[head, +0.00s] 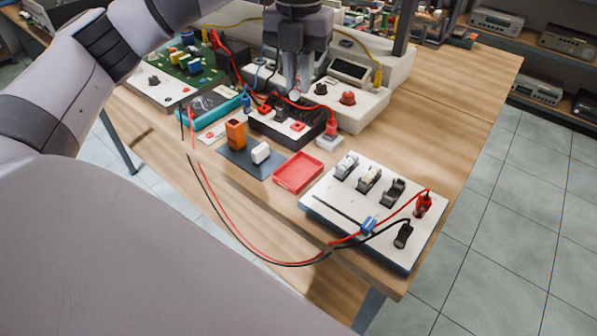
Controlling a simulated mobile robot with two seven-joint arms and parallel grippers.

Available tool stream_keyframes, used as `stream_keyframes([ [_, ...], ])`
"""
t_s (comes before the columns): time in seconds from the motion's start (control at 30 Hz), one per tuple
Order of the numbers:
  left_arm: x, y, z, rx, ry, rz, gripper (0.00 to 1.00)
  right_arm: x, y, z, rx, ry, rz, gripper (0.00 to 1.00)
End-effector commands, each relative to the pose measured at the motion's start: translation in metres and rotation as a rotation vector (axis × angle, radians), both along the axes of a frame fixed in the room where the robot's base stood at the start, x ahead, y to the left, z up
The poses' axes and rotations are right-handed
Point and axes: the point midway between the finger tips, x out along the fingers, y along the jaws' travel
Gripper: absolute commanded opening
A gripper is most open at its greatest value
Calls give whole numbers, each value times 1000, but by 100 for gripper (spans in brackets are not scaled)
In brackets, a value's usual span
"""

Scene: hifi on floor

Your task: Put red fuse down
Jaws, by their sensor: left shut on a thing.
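My left gripper (297,92) comes down from the top of the picture, fingers pointing down, above the dark block with red terminals (278,122). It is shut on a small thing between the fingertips. An empty-looking red tray (298,172) lies on the table, nearer and level with the middle. Right of it is a white panel (340,222) with three clip holders; the first two (346,164) hold pale pieces, and the third (393,192) looks empty. My right gripper is not in view.
A dark mat (236,158) carries an orange block (235,134) and a white block (261,152). Red and black leads (262,256) loop past the table's front edge to the white panel. Instruments and a green circuit board (188,65) fill the back. Bare wood (440,120) lies right.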

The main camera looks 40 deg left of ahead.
Motion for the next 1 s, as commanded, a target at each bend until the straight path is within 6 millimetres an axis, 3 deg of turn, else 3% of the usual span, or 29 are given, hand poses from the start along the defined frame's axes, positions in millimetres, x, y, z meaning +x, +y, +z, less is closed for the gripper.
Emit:
stream_keyframes([
  [0.13,-1,1,-23,1,7,19,0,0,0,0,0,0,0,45],
  [0.6,-1,1,-140,1,4,15,0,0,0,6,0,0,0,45],
  [0.83,0,0,-162,1,3,14,0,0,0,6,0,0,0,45],
  [1.0,-1,0,-188,0,5,15,0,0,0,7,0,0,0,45],
])
